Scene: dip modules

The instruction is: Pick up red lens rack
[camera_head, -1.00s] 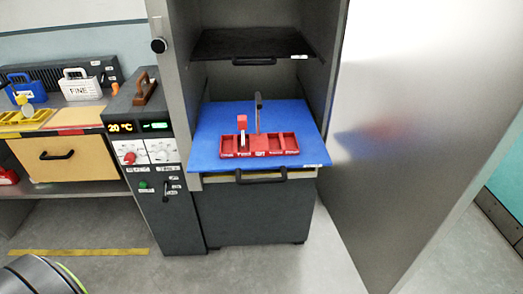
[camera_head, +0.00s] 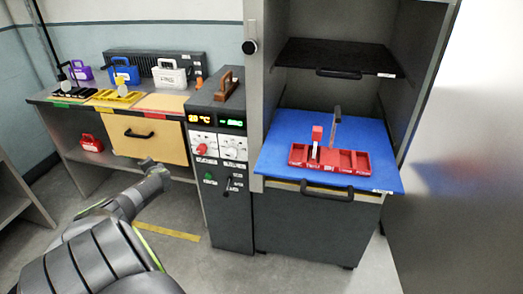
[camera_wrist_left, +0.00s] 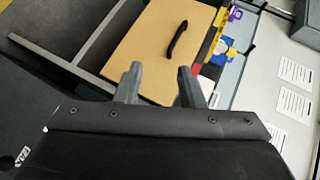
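A red rack (camera_head: 345,162) with a row of open compartments sits on the blue pull-out shelf (camera_head: 290,125) in the open cabinet. A red block (camera_head: 317,133) and a grey upright post (camera_head: 337,115) stand up from it. Another red item with a handle (camera_head: 91,143) lies on the lower shelf at the left. My left gripper (camera_head: 150,164) is in front of the wooden drawer, away from both red things. In the left wrist view its two fingers (camera_wrist_left: 160,87) are apart with nothing between them. My right gripper is not in view.
The bench holds purple (camera_head: 83,73), blue (camera_head: 124,71) and white (camera_head: 168,74) handled items and a yellow tray (camera_head: 117,98). A control panel (camera_head: 219,140) stands left of the cabinet. The open metal door (camera_head: 460,130) bounds the right side.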

